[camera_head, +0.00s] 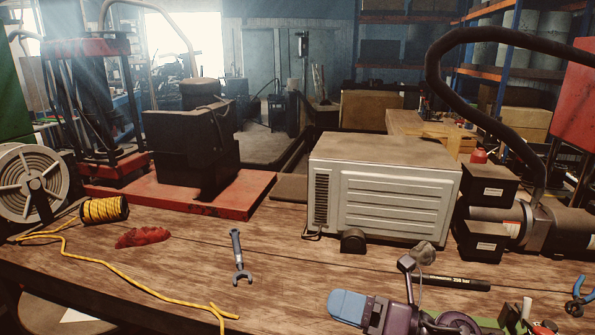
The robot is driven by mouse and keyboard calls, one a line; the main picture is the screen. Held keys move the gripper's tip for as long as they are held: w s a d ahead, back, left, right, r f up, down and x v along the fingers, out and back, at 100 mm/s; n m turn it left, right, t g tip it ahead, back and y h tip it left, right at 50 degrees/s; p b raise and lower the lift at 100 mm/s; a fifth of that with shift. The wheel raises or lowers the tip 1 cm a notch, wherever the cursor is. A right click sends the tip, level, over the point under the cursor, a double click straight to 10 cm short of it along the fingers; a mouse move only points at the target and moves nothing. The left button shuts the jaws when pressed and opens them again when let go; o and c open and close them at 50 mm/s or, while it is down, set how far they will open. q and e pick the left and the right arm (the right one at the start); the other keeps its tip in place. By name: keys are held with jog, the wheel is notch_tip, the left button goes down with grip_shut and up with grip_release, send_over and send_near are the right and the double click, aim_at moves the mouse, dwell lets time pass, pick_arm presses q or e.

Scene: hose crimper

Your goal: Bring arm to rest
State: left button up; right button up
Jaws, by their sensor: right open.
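My right gripper (348,307) is at the bottom middle of the head view, over the front of the wooden workbench (190,262). Its blue finger part points left, and its purple-grey body lies to the right of that. It is open, and I see nothing held in it. One finger is seen side-on, so the gap between the fingers is hidden. The lower part of the arm is cut off by the bottom edge. My left gripper is not in view.
A wrench (238,258), a red rag (142,236) and yellow rope (120,270) lie left of the gripper. A light-coloured metal box (385,190) stands behind it. A black "250 bar" tube (455,283) and small tools lie close on its right.

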jog(key=d+f+m+t+h, duration=0.3)
jog(key=d+m+t+h, duration=0.35)
jog(key=m, duration=0.75)
jog(key=d+f+m+t+h, duration=0.35)
jog(key=d+m+h, duration=0.45)
jog(key=m+h, duration=0.45)
jog(key=s+d+f+m+g, duration=0.3)
jog(key=s+f+m+g, duration=0.35)
jog(key=s, duration=0.45)
jog(key=s+d+f+m+g, duration=0.3)
jog(key=s+f+m+g, duration=0.3)
jog(key=s+f, duration=0.3)
jog(key=w+f+t+y, duration=0.1)
jog(key=w+f+t, duration=0.5)
jog(key=f+t, duration=0.1)
jog(key=shift+w+f+n+t, duration=0.2)
jog(key=shift+f+n+t, duration=0.15)
jog(key=shift+f, duration=0.55)
jog(key=shift+c, duration=0.3)
